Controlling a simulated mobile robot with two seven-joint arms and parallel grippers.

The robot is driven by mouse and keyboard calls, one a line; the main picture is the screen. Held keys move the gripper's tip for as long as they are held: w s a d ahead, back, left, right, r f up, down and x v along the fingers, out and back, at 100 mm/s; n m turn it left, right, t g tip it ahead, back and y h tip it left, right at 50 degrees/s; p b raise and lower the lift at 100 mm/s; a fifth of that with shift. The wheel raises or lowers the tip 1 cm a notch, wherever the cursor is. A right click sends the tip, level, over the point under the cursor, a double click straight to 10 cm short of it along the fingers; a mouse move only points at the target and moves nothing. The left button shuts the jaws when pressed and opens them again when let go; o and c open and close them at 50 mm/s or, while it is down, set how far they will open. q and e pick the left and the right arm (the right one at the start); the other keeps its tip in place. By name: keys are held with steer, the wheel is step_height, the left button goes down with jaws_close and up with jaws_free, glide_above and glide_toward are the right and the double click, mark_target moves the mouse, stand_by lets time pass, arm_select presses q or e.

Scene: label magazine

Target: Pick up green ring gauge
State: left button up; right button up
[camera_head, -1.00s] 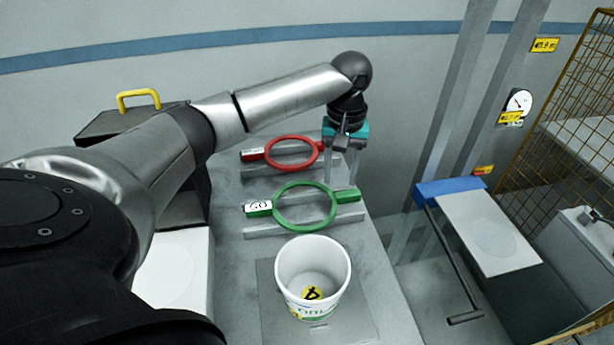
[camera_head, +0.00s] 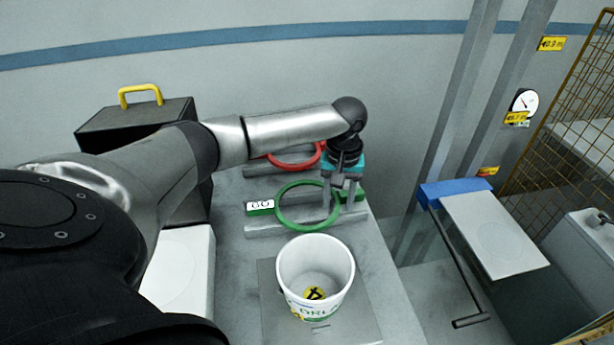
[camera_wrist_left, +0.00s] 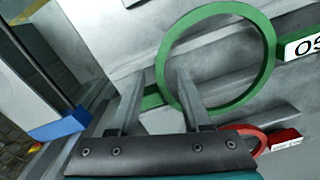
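The green ring gauge (camera_head: 280,215) lies across grey rails on the bench, with a white "GO" label (camera_head: 260,207) on its left handle. My left gripper (camera_head: 338,207) is at the ring's right side, pointing down, fingers apart. In the left wrist view the open gripper (camera_wrist_left: 158,90) has one finger seen over the ring's opening and the other outside it. The rim and plain handle of the green ring gauge (camera_wrist_left: 268,62) show between them. Contact cannot be told. My right gripper is not in view.
A red ring gauge (camera_head: 292,163) lies behind, partly covered by my left arm. A white tub (camera_head: 315,275) stands in front on a grey plate. A black case (camera_head: 140,122) with a yellow handle stands at the left. The bench edge lies close on the right.

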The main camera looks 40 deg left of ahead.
arm_select(q)
jaws_close()
steer(key=shift+r, duration=0.1)
stand_by(1.1)
